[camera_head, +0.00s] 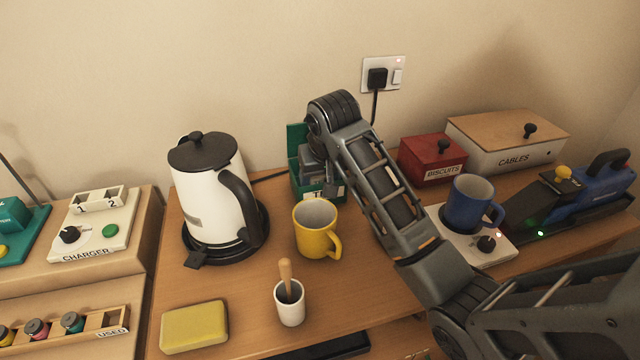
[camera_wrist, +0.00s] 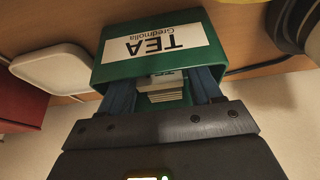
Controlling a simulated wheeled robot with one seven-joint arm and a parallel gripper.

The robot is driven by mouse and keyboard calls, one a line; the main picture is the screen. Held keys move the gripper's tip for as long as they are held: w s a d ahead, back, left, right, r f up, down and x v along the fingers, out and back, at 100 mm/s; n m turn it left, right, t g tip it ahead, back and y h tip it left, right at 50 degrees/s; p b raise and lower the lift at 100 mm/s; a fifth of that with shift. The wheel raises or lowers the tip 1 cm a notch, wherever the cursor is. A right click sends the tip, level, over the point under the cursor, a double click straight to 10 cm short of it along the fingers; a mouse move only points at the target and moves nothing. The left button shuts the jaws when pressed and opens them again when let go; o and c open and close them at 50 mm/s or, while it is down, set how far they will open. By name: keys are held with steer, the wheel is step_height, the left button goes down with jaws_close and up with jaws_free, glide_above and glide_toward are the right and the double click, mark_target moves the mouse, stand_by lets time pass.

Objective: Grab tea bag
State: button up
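The green tea box (camera_head: 320,194) stands at the back of the wooden counter, behind the yellow mug, with its lid (camera_head: 296,138) raised. My gripper (camera_head: 326,185) points down into it, and my arm hides part of the box. In the wrist view the green box (camera_wrist: 236,52) appears upside down with its white TEA label. Pale tea bags (camera_wrist: 163,90) lie stacked inside, between the two fingers of my gripper (camera_wrist: 163,86). The fingers are apart, one on each side of the bags, and I see no clear grip on a bag.
A white kettle (camera_head: 208,190) stands left of the box, and a yellow mug (camera_head: 314,232) stands in front. A blue mug (camera_head: 468,204) sits on a white warmer plate at right. A red biscuit box (camera_head: 428,160) is behind my arm. A white cup (camera_head: 290,306) and yellow sponge (camera_head: 194,327) are near the front.

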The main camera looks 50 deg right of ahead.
steer(key=c, duration=0.8)
steer(key=shift+o, duration=0.2)
steer(key=shift+r, duration=0.15)
